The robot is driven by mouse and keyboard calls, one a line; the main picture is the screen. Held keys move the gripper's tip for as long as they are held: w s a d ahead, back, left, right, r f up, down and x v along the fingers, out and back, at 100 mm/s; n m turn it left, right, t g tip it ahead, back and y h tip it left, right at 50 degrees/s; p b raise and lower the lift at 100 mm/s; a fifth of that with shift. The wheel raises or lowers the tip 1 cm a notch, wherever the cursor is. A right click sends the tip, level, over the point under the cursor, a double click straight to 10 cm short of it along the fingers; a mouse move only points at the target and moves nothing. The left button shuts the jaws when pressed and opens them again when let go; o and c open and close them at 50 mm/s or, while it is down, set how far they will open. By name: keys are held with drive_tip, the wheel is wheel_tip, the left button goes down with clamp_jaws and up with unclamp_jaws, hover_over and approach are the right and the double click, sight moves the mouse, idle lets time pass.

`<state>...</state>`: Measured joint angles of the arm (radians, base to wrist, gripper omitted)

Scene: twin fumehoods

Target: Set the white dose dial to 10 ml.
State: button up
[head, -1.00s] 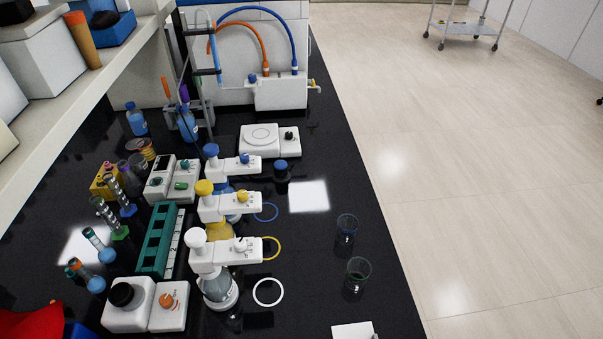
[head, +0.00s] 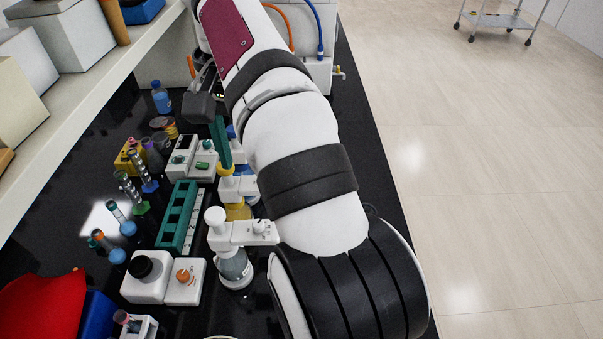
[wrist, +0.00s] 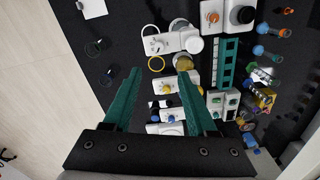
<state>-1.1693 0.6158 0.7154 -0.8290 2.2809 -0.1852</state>
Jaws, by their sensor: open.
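The white dose dial (head: 262,228) is on the arm of the white-capped dispenser (head: 228,235), which stands upright on a clear bottle. In the wrist view the dial (wrist: 156,46) lies ahead of my gripper (wrist: 160,72). Its scale marks are too small to read. My gripper is open and empty, with teal fingers spread apart above the bench. In the head view only one teal finger (head: 219,140) shows, towards the back beyond the white dispenser. The dial and my gripper are apart.
A yellow-capped dispenser (head: 236,186) stands just behind the white one, with a blue dial (wrist: 170,118) farther back. A teal rack (head: 178,215) and a stirrer with an orange knob (head: 184,278) are left. Two glass beakers (wrist: 98,48) (wrist: 107,77) stand on the bench's open side.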

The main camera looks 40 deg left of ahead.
sight(258, 227)
wheel_tip(258, 227, down, 16)
drive_tip(key=shift+d+r, duration=0.1)
drive_tip(key=shift+r, duration=0.05)
clamp_jaws()
idle(0.3)
